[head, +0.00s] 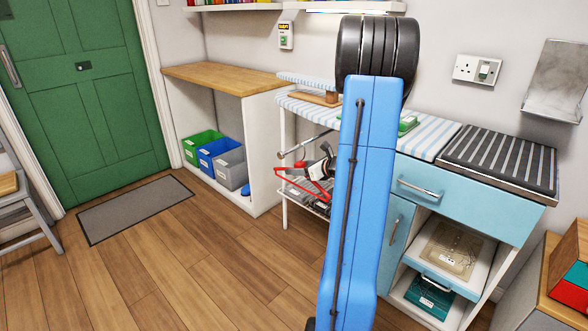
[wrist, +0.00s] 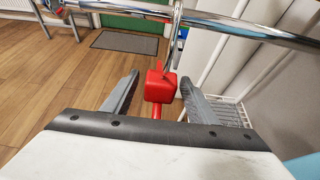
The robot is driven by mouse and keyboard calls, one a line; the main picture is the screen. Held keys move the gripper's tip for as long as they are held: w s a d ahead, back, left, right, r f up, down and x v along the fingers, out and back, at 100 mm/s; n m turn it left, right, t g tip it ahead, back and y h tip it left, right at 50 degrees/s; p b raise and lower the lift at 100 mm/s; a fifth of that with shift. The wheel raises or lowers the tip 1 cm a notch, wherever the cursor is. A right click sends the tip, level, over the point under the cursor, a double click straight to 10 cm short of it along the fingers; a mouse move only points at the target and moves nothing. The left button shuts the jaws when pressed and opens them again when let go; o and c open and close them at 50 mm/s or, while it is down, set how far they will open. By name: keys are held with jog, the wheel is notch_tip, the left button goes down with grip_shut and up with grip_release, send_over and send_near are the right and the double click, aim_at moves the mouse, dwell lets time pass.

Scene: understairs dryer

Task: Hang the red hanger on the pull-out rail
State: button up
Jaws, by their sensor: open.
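The red hanger (head: 316,198) is upright below the chrome pull-out rail (head: 306,143), at the left end of the counter. In the wrist view its red block (wrist: 160,86) sits between the two fingers of my gripper (wrist: 160,78), with gaps on both sides. My gripper is open; it also shows in the head view (head: 308,166). The hanger's metal hook (wrist: 177,17) rises from the block and crosses the rail (wrist: 235,27). The top of the hook is cut off by the picture edge. My blue arm hides part of the counter.
A striped ironing surface (head: 432,134) lies on the counter. A white wire rack (wrist: 232,112) is under the rail. Green, blue and grey bins (head: 230,170) stand in the wooden-topped unit. The wooden floor (head: 180,260) is clear, with a grey mat (head: 135,207) by the door.

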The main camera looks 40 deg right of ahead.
jog(key=v, duration=1.4)
jog(key=shift+s, duration=0.15)
jog(key=shift+a, duration=0.1)
jog(key=s+a+r+n+g+y, duration=0.15)
jog(key=a+n+g, duration=0.25)
jog(key=a+n, duration=0.75)
jog(key=a+r+n+g+y, duration=0.1)
jog(key=a+n+g+y, duration=0.3)
jog(key=a, duration=1.5)
jog(key=s+a+r+n+h, duration=0.1)
jog(key=s+a+n+h, duration=0.2)
jog(key=s+n, duration=0.4)
jog(key=s+a+r+n+h, duration=0.1)
jog(key=s+a+n+h, duration=0.2)
jog(key=n, duration=0.9)
jog(key=s+a, duration=0.3)
jog(key=s, duration=0.2)
jog(key=shift+s+a+g+h, duration=0.25)
jog(key=shift+s+g+h, duration=0.05)
jog(key=shift+h, duration=0.05)
jog(key=shift+d+r+n, duration=0.1)
jog(key=shift+n, duration=0.15)
